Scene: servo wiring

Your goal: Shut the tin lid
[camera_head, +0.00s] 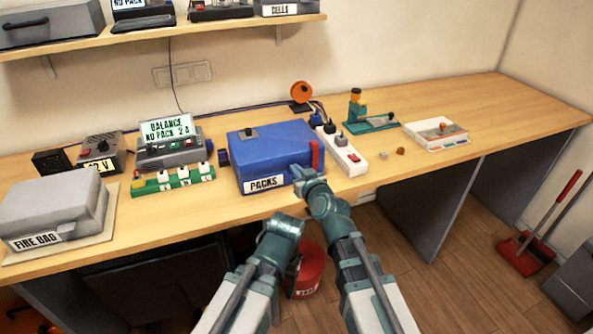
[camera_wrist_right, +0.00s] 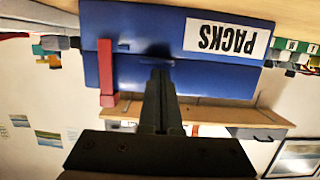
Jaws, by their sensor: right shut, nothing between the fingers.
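The blue tin (camera_head: 250,170), labelled PACKS, stands near the front edge of the bench. Its lid (camera_head: 265,142) lies over the body and looks down; I cannot tell whether it is fully seated. A red strip (camera_head: 315,154) is at its front right corner. My right gripper (camera_head: 297,176) is shut and empty at the tin's front. In the right wrist view, upside down, the shut fingers (camera_wrist_right: 158,72) point at the tin's front (camera_wrist_right: 145,25) near the lid edge (camera_wrist_right: 215,82); contact is unclear. My left gripper cannot be made out.
A white power strip (camera_head: 345,155) stands close right of the tin. A green terminal strip (camera_head: 172,181) and the balance charger (camera_head: 170,150) are to its left. A grey fire bag box (camera_head: 55,205) is at the far left. The bench's right end is clear.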

